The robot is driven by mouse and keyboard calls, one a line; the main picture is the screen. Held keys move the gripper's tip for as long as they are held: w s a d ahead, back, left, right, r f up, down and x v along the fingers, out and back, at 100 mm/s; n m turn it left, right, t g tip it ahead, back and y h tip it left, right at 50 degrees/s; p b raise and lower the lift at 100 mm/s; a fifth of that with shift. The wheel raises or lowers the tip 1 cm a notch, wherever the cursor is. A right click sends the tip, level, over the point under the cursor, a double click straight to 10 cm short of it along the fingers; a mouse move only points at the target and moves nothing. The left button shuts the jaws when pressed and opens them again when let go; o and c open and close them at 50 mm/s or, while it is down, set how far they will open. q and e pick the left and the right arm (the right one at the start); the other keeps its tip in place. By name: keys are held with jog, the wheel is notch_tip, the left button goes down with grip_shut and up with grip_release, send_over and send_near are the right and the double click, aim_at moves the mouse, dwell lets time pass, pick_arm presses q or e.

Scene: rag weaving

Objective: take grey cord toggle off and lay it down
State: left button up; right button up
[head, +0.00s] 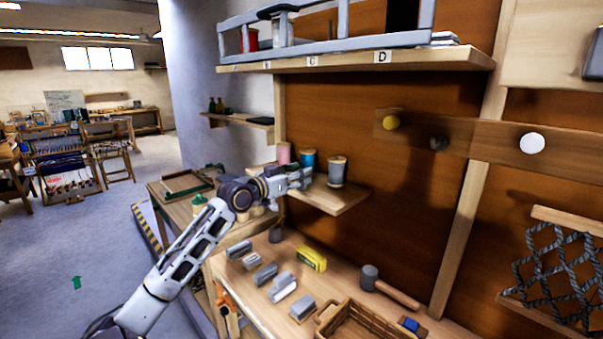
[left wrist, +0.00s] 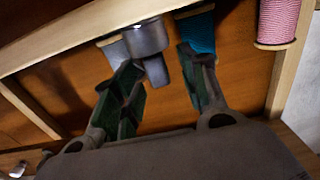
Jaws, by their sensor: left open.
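The grey cord toggle (left wrist: 148,40), a round grey body with a narrower stub, shows in the left wrist view by the edge of the small shelf (head: 335,197). That view is upside down, so the stub points up. My left gripper (head: 302,177) is open, its fingers (left wrist: 160,80) on either side of the stub. I cannot tell whether either finger touches it. In the head view the gripper is at the shelf's front, and I cannot make out the toggle apart from it. My right gripper is not in view.
A pink spool (head: 283,153), a blue spool (head: 308,158) and a grey spool (head: 337,168) stand close behind on the shelf. The bench below holds grey blocks, a yellow box (head: 312,258), a mallet (head: 371,279) and a basket (head: 362,322). Bare wood lies between them.

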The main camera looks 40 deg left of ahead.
pick_arm(q)
jog(key=shift+w, duration=0.65)
grip_shut()
